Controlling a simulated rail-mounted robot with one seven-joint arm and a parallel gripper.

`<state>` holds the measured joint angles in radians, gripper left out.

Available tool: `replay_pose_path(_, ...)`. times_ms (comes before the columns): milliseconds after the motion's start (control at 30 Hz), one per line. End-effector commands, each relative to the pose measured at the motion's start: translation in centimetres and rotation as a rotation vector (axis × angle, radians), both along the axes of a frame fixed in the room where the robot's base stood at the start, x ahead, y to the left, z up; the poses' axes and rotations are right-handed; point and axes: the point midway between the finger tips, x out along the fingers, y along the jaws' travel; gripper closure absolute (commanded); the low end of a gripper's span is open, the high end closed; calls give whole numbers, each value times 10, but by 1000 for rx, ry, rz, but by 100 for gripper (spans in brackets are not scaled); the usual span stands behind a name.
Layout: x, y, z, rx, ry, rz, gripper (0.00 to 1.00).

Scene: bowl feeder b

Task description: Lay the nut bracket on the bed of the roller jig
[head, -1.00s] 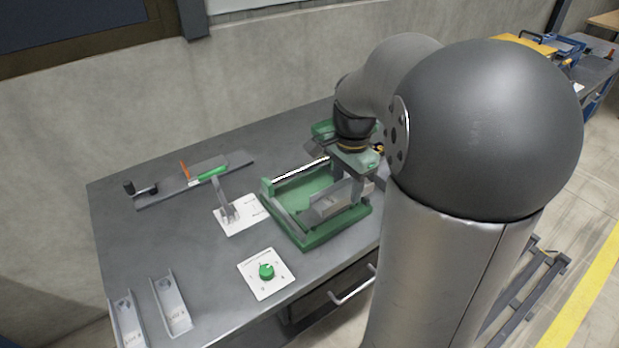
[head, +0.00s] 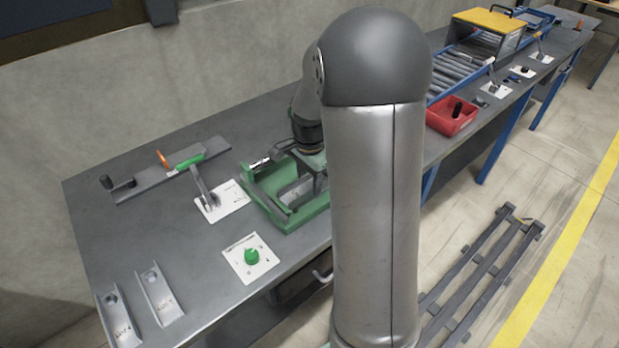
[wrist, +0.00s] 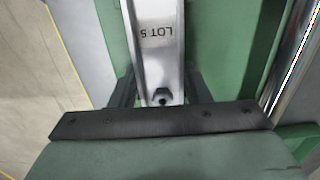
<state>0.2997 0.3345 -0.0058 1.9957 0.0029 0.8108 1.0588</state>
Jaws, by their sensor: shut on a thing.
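The nut bracket (wrist: 157,60) is a pale metal channel marked "LOT 5", with a dark nut-like hexagon at its near end in the wrist view. My gripper (wrist: 158,98) is shut on that end. In the head view the bracket (head: 293,190) shows within the outline of the green roller jig (head: 290,219), below my gripper (head: 315,178). The wrist view shows the jig's green bed (wrist: 228,40) beneath the bracket and a shiny rod along the right. I cannot tell whether the bracket touches the bed. My arm hides the jig's right part.
Two similar brackets (head: 160,297) (head: 120,318) lie at the table's front left. A red bin (head: 452,120) is beyond my arm.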

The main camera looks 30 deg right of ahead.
Motion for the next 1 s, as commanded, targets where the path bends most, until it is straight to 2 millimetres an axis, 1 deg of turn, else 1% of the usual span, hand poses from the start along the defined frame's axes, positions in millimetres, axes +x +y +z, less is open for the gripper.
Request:
replay_pose_path(133, 0, 0, -4, 0, 0, 0, 86)
replay_pose_path(167, 0, 0, -4, 0, 0, -1, 54)
replay_pose_path(200, 0, 0, -3, 0, 0, -1, 43)
replay_pose_path(233, 0, 0, -3, 0, 0, -1, 35)
replay_pose_path(500, 0, 0, -3, 0, 0, -1, 35)
replay_pose_path(633, 0, 0, 5, -1, -2, 0, 35)
replay_pose_path(767, 1, -1, 27, -2, -5, -1, 35)
replay_pose_path(1000, 1, 0, 79, -1, -4, 0, 35)
